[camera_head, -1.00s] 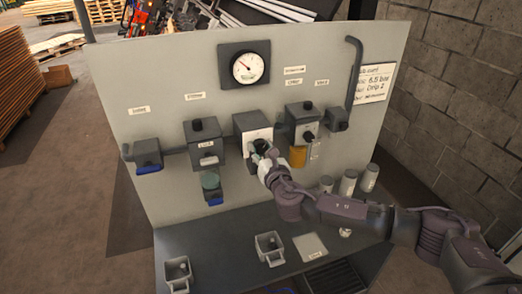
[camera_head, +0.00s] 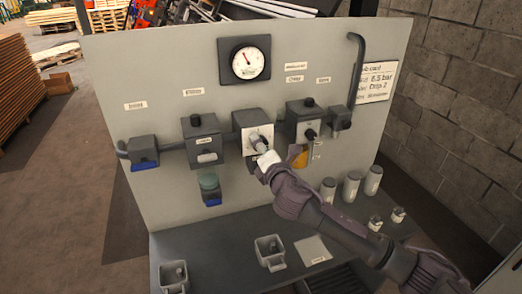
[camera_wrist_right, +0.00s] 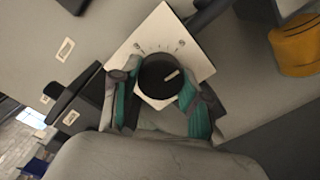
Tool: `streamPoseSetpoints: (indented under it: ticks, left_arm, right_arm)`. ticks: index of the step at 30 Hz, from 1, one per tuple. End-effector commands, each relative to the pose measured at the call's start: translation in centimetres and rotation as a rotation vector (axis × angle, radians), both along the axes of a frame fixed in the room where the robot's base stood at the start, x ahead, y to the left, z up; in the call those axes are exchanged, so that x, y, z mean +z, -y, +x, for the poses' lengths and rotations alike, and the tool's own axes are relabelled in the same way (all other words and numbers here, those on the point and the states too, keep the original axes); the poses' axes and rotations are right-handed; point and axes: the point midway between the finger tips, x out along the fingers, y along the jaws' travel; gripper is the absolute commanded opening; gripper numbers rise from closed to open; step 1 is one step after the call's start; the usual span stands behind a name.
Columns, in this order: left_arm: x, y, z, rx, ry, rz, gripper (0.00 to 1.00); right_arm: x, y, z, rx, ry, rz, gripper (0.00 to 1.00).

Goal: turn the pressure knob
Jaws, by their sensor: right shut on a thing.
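The pressure knob (camera_wrist_right: 158,75) is a round black knob with a white pointer line, on a white scale plate (camera_wrist_right: 163,40) on a grey box. In the right wrist view the pointer slants up to the right. My right gripper (camera_wrist_right: 158,90) has its teal-padded fingers shut on the knob, one on each side. In the head view the gripper (camera_head: 262,150) meets the middle box (camera_head: 252,119) and mostly hides the knob. The round gauge (camera_head: 248,63) above has its needle pointing up and left. My left gripper is out of view.
Grey boxes stand to the left (camera_head: 202,125) and right (camera_head: 304,110), joined by a pipe. A yellow-orange cup (camera_wrist_right: 297,45) is right of the knob. A job card (camera_head: 375,82) is at the panel's right. Small canisters (camera_head: 351,186) stand on the bench (camera_head: 215,240).

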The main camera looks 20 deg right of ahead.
Motion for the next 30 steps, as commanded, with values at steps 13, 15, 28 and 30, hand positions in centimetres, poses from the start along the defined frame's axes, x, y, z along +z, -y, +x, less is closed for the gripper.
streamPoseSetpoints:
  ticks: [13,15,28,30]
  left_arm:
    - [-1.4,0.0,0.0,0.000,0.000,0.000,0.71]
    - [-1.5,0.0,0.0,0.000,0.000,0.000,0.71]
    - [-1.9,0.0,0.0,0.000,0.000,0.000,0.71]
    - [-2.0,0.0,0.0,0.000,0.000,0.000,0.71]
  right_arm:
    - [-0.2,-0.1,0.0,-0.001,-0.016,0.426,0.10]
    - [-0.2,-0.1,0.0,-0.001,-0.019,0.487,0.10]
    - [0.0,-0.1,0.0,0.000,-0.028,0.752,0.10]
    - [0.0,-0.1,0.0,0.000,-0.028,0.773,0.10]
